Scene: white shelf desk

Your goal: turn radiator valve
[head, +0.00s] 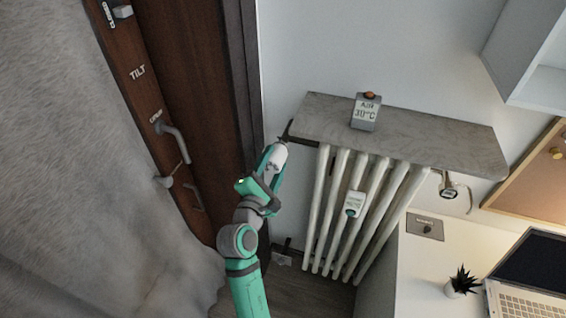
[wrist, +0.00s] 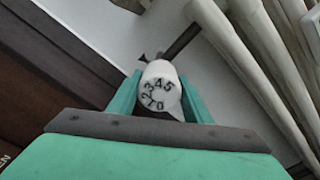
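The radiator valve is a white round knob (wrist: 160,86) with black numbers on its face. In the wrist view it sits between the two green fingers of my gripper (wrist: 160,98). The fingers lie close along both sides of the knob; I cannot tell whether they press on it. In the head view my gripper (head: 271,160) is at the upper left of the radiator (head: 342,205), around the white knob (head: 279,153). The knob joins a dark pipe (wrist: 181,42) running to the radiator.
A white device (head: 354,204) hangs on the radiator ribs. A dark door frame (head: 247,80) is close on the left. A desk with a laptop (head: 530,285) is at the right.

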